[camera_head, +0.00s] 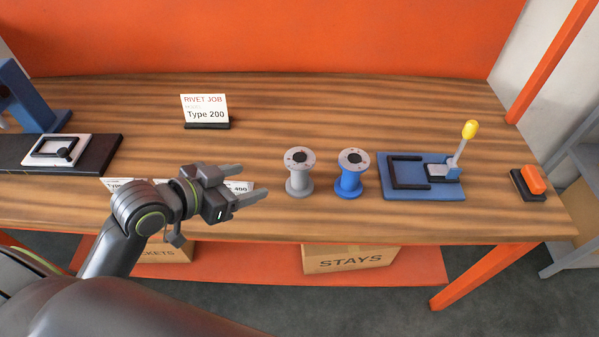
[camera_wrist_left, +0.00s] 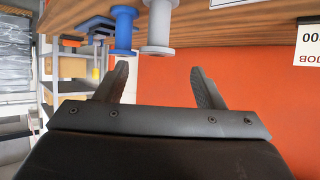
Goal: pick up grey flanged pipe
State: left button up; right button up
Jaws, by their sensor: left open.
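The grey flanged pipe (camera_head: 299,172) stands upright on the wooden table (camera_head: 300,110), just left of a similar blue flanged pipe (camera_head: 350,174). My left gripper (camera_head: 252,183) is open and empty, to the left of the grey pipe, with its fingers pointing right towards it. My right gripper is not in view.
A blue clamp fixture (camera_head: 422,178) with a yellow-knobbed lever stands right of the pipes, then an orange button (camera_head: 535,180). A "Type 200" sign (camera_head: 205,110) stands behind; another card lies behind my left gripper. The table behind the pipes is clear.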

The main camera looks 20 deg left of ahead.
aim_at(300, 170)
pick_arm(q)
jog(key=x, duration=1.1)
jog(key=shift+b, duration=0.35)
jog(key=shift+p+x, duration=0.4)
jog(key=shift+x, duration=2.65)
jog(key=shift+f, duration=0.1)
grip_shut()
